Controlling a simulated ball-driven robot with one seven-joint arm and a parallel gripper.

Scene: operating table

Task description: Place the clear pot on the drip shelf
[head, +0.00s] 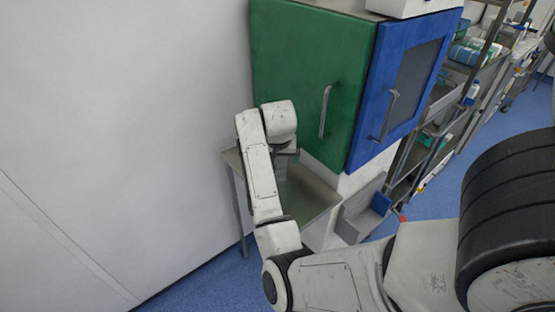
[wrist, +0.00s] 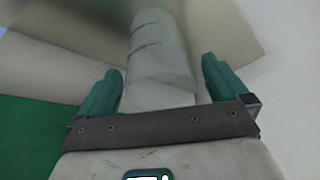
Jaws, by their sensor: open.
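A pale, translucent grey cylinder with faint marks, seemingly the clear pot (wrist: 160,55), lies between the two teal fingers of my gripper (wrist: 161,88) in the wrist view. The fingers are open, one on each side of it. I cannot tell whether they touch it. A steel shelf (head: 315,192), seemingly the drip shelf, juts out below the green cabinet in the head view. Its surface also shows behind the pot in the wrist view (wrist: 215,30). In the head view my gripper (head: 287,160) is over this shelf, and my wrist mostly hides the fingers and pot.
A green cabinet door (head: 305,75) with a handle stands right behind the shelf, beside a blue door (head: 415,80). A bare white wall (head: 130,120) is close on the left. Racks with supplies (head: 470,75) stand at the right. Blue floor (head: 205,275) shows below.

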